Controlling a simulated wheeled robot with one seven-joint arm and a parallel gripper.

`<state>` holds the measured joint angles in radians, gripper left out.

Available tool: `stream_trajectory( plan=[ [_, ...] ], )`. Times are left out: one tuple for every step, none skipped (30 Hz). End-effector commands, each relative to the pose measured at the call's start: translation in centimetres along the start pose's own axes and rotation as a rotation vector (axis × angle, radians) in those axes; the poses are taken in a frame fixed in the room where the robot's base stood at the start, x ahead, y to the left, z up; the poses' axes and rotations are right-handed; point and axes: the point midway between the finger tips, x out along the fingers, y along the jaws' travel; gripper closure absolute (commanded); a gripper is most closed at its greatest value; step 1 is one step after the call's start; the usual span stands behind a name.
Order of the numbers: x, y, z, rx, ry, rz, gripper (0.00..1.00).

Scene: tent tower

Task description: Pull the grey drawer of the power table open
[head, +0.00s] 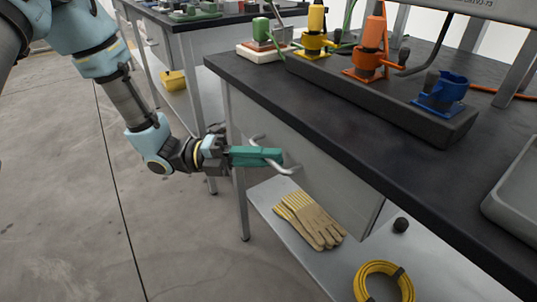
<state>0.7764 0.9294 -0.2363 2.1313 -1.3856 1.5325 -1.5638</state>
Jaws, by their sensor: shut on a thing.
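The power table has a black top (345,140) with a grey drawer (325,180) under its front edge. The drawer front looks near flush below the top, with no inside of the drawer showing. Its pale bar handle (290,170) stands out from the front. My gripper (270,157), with teal fingers, comes from the left and is shut on the middle of the handle. The fingers hide that part of the bar.
A lower shelf (268,198) holds tan gloves (312,220), a yellow coil (383,268) and a small black knob (400,225). Coloured tool holders (370,58) stand on the top. A table leg (241,200) is near my gripper. Floor at left is clear.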

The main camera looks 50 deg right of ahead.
Motion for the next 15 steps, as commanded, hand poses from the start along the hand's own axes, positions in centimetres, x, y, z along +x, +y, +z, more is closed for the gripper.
stream_trajectory(
  plan=[
    [-0.4, -0.1, -0.2, -0.002, -0.004, 0.003, 1.00],
    [-0.6, -0.2, -0.3, -0.003, -0.004, 0.004, 1.00],
    [-1.0, -0.3, -0.7, -0.004, -0.004, 0.005, 1.00],
    [-1.3, -0.4, -0.9, -0.004, -0.005, 0.005, 1.00],
    [-1.6, -0.6, -1.2, -0.005, -0.007, 0.005, 1.00],
    [-2.1, -0.8, -1.7, -0.006, -0.006, 0.006, 1.00],
    [-2.5, -0.9, -2.1, -0.006, -0.008, 0.006, 1.00],
    [-3.0, -1.1, -2.5, -0.006, -0.008, 0.006, 1.00],
    [-3.6, -1.3, -3.2, -0.007, -0.009, 0.006, 1.00],
    [-4.2, -1.4, -3.7, -0.006, -0.009, 0.006, 1.00],
    [-4.7, -1.6, -4.2, -0.007, -0.010, 0.007, 1.00],
    [-5.4, -1.8, -5.0, -0.007, -0.010, 0.007, 1.00],
    [-6.0, -2.0, -5.6, -0.006, -0.010, 0.007, 1.00],
    [-6.6, -2.1, -6.2, -0.007, -0.010, 0.007, 1.00],
    [-7.4, -2.3, -6.9, -0.006, -0.011, 0.007, 1.00]
  ],
)
